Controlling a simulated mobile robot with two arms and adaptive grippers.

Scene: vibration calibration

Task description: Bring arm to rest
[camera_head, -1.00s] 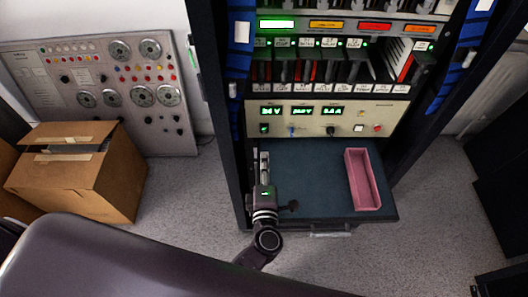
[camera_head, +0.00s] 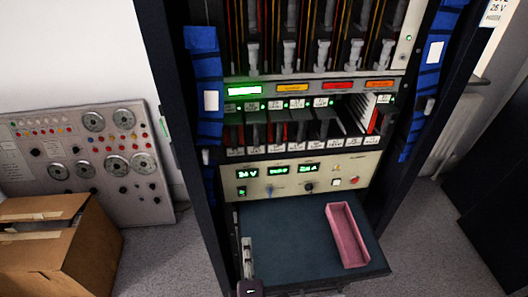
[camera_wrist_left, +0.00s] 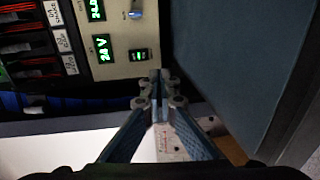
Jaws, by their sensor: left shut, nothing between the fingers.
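My left gripper (camera_head: 247,260) is at the bottom of the head view, over the left edge of the pulled-out blue shelf (camera_head: 290,240). Its fingers are shut with nothing between them. In the left wrist view the closed fingertips (camera_wrist_left: 158,82) point toward the cream power panel (camera_wrist_left: 112,65) with green readouts, with the blue shelf surface on the right. I cannot tell how far the tips are from the panel. Most of the left arm is out of the head view. My right gripper is not in view.
A pink open bin (camera_head: 347,235) lies on the shelf's right side. The dark rack (camera_head: 182,120) rises around the shelf, with the cream panel (camera_head: 300,176) above it. A cardboard box (camera_head: 60,245) and a grey dial panel (camera_head: 90,160) stand at left. Floor shows between box and rack.

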